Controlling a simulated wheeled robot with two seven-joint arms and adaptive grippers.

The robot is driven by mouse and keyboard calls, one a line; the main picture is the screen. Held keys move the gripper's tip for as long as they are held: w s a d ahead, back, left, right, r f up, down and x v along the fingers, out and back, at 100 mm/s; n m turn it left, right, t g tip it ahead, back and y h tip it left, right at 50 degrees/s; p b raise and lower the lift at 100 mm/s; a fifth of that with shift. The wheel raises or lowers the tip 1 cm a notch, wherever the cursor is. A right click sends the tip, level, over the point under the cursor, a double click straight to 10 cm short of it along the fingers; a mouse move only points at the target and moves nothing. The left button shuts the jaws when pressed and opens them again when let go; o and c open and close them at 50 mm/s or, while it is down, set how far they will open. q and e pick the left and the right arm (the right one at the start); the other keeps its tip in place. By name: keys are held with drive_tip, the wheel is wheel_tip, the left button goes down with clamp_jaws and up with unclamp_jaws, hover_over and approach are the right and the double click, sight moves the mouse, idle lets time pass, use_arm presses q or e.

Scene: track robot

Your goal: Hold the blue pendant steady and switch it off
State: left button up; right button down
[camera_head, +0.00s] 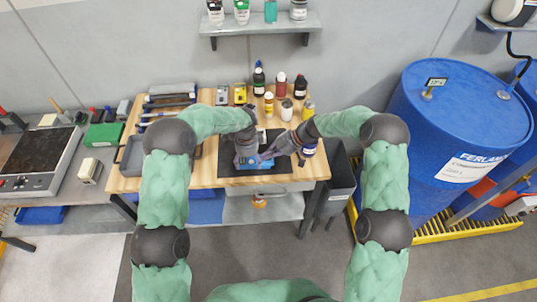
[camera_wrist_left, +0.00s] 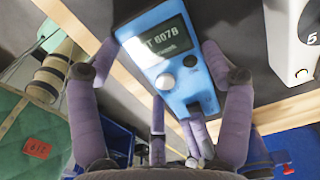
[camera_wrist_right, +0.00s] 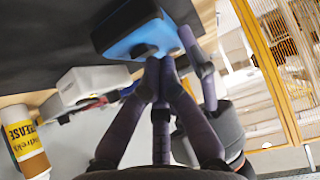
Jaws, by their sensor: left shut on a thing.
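The blue pendant (camera_head: 265,164) is held over the black mat at the front of the wooden bench.
Bottles (camera_head: 281,84) and small jars stand behind the mat (camera_head: 235,184). Tools (camera_head: 168,100) lie at the bench's left. A grey bin (camera_head: 338,182) stands at its right end, before big blue drums (camera_head: 440,110). A shelf (camera_head: 258,27) hangs above.

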use_arm(q)
drive_tip(key=shift+s+f, duration=0.15)
use_arm(e)
drive_tip(key=shift+a+r, duration=0.15)
drive_tip(key=shift+a, duration=0.6)
drive_tip(key=shift+d, duration=0.1)
drive_tip(key=v, duration=1.2)
use_arm(q)
drive_tip(key=o, duration=1.5)
drive_tip(key=shift+r, duration=0.2)
